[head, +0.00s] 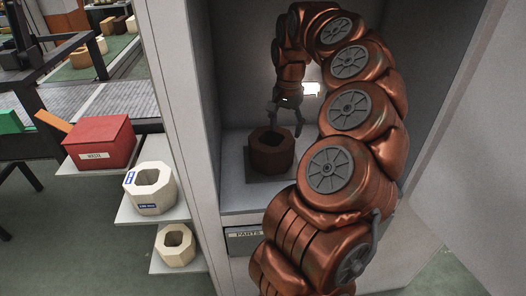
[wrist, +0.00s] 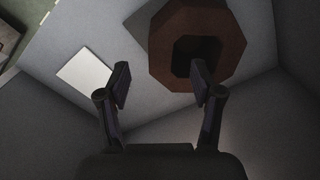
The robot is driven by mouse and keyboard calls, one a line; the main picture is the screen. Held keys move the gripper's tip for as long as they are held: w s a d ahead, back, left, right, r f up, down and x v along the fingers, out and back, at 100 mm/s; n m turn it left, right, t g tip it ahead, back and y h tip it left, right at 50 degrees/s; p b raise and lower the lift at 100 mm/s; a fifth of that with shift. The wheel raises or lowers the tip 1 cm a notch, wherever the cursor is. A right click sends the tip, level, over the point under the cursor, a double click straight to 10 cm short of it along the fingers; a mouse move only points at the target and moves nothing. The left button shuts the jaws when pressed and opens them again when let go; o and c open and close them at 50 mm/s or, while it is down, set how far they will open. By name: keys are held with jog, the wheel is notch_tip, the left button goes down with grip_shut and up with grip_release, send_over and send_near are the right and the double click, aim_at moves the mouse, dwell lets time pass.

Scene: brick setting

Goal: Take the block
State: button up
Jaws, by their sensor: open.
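A reddish-brown octagonal hollow block (head: 271,156) stands upright on the shelf inside the grey cabinet. In the wrist view the block (wrist: 234,58) is at the upper right, with its dark central opening showing. My gripper (head: 284,124) is just above the block in the head view, its two fingers spread and empty. In the wrist view my gripper (wrist: 161,80) has one fingertip overlapping the block's opening and the other off to the left of the block. I cannot tell whether a finger touches it.
The cabinet walls (head: 232,75) close in around my arm. Left of it, small shelves hold a red box (head: 101,142) and two cream octagonal blocks, upper (head: 152,200) and lower (head: 177,258). A pale square patch (wrist: 84,72) shows beside the block. A labelled parts drawer (head: 244,238) is below.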

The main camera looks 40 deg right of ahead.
aim_at(286, 144)
jog(key=shift+s+d+f+m, duration=0.15)
jog(key=shift+d+f+m, duration=0.35)
jog(key=shift+d+f, duration=0.4)
jog(key=shift+w+a+f+p, duration=0.15)
jog(key=shift+f+p, duration=0.2)
jog(key=shift+f, duration=0.4)
jog(key=shift+w+d+f+p, duration=0.15)
jog(key=shift+f+p, duration=0.15)
jog(key=shift+f, duration=0.4)
jog(key=shift+w+f+p, duration=0.15)
jog(key=shift+f+p, duration=0.2)
jog(key=shift+f, duration=0.75)
jog(key=shift+w+f+p, duration=0.1)
jog(key=shift+f+p, duration=0.2)
jog(key=shift+f, duration=0.75)
grip_shut()
